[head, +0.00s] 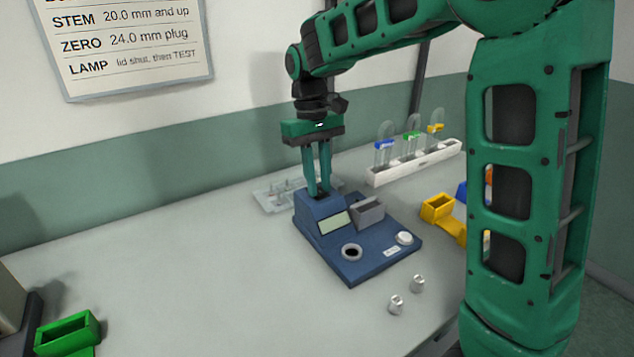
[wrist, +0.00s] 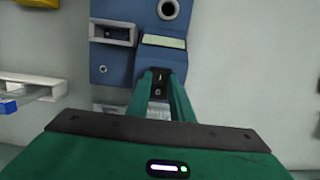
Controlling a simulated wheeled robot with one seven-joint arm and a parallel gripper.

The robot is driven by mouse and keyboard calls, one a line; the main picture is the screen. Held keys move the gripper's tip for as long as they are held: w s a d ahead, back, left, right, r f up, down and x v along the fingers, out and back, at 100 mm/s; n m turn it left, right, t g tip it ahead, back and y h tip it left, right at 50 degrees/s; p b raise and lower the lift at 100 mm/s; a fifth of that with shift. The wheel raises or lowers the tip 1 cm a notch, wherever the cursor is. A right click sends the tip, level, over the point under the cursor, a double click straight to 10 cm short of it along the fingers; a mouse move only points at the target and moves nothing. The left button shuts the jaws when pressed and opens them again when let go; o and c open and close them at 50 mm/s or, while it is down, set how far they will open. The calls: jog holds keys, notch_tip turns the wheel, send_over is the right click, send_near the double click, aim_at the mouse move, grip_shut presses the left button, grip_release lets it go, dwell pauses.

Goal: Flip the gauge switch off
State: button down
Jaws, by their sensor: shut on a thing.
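The blue gauge (head: 352,268) stands on the bench, with a pale display (head: 334,222), a grey open-topped block, a dark round socket and a white round knob. It also shows in the wrist view (wrist: 118,66). My gripper (head: 319,192) points down at the gauge's raised back end. In the wrist view its two green fingers (wrist: 162,78) are shut on the small black switch (wrist: 159,78), one finger on each side. A light mark shows on the switch, but I cannot tell its position for sure. The head view hides the switch behind the fingers.
Two small metal plugs (head: 396,304) stand in front of the gauge. A white rack (head: 412,165) with coloured-clip tubes is behind right, and a clear tray (head: 270,191) behind left. Yellow (head: 437,209) and green (head: 68,335) holders lie right and far left.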

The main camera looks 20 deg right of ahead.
jog(key=shift+w+g, duration=0.2)
jog(key=shift+g, duration=0.2)
jog(key=shift+r, duration=0.1)
jog(key=c, duration=1.6)
grip_release()
jog(key=shift+o, duration=0.2)
jog(key=v, duration=1)
jog(key=shift+r, duration=0.3)
jog(key=shift+w+a, duration=0.1)
jog(key=shift+a, duration=0.05)
